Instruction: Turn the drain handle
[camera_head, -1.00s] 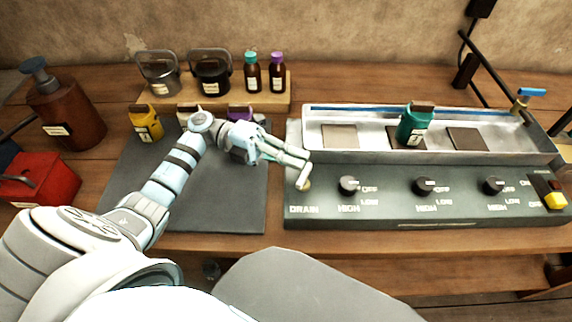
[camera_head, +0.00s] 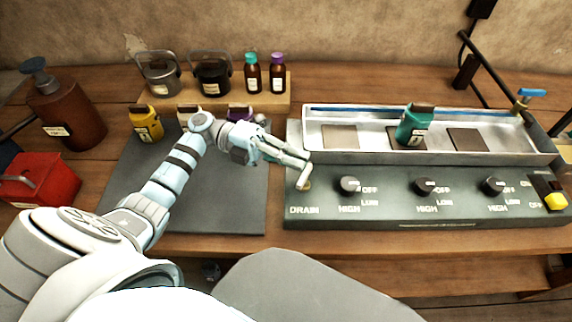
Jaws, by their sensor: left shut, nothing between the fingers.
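The drain handle (camera_head: 304,179) is a small pale lever above the DRAIN label at the left end of the grey control panel (camera_head: 400,210). My left gripper (camera_head: 305,162) is shut with nothing between its fingers. Its fingertips are at the upper end of the handle, close to or touching it; I cannot tell which. The fingers partly cover the panel's left edge. My right gripper is not in view.
A metal trough (camera_head: 360,157) holding a teal container (camera_head: 415,125) sits behind the panel. Knobs (camera_head: 350,184) line the panel, with a yellow switch (camera_head: 555,201) at right. A red box (camera_head: 40,178) is at left.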

